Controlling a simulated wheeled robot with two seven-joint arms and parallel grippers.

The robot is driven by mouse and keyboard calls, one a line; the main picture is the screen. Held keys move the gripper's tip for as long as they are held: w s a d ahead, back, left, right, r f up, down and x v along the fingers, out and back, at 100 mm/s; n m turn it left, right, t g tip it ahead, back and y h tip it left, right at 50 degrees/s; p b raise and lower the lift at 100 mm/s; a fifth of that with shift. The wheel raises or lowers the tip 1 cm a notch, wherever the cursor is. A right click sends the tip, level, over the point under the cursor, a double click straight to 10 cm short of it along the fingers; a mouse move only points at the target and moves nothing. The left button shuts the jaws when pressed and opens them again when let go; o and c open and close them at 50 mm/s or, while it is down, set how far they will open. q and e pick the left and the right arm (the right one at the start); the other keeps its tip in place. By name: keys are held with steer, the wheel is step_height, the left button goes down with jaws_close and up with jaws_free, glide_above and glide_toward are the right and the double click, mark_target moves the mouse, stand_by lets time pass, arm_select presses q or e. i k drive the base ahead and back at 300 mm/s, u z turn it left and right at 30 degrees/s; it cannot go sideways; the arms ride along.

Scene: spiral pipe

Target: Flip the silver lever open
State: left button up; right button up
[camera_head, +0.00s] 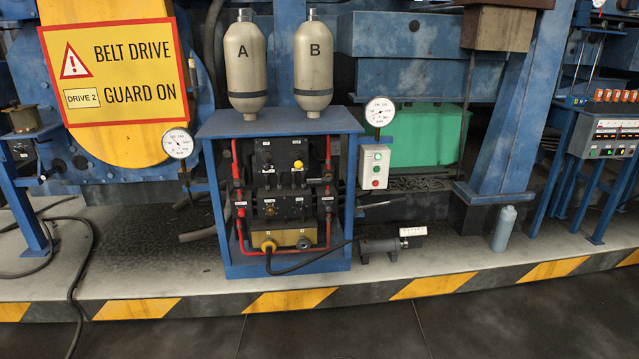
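No part of my left or right gripper shows in the head view. A blue open-fronted cabinet (341,260) stands on the platform in the middle, with a dark valve panel (282,160), red pipes (241,236) and a yellow-topped knob (298,164) inside. A thin greyish rod (378,204) sticks out to the right of the cabinet; I cannot tell whether it is the silver lever or how it is set. Other small fittings on the panel are too small to tell apart.
Two cylinders, A (245,68) and B (313,70), stand on the cabinet. A gauge (379,112), a button box (374,167), a dark motor-like part (379,245) and a grey bottle (503,229) are to the right. A striped platform edge (290,300) borders the clear dark floor (400,335).

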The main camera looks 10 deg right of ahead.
mark_target(320, 181)
steer(key=z, duration=0.2)
steer(key=i, duration=1.1)
steer(key=u, duration=0.6)
steer(key=i, duration=1.2)
steer(key=u, duration=0.2)
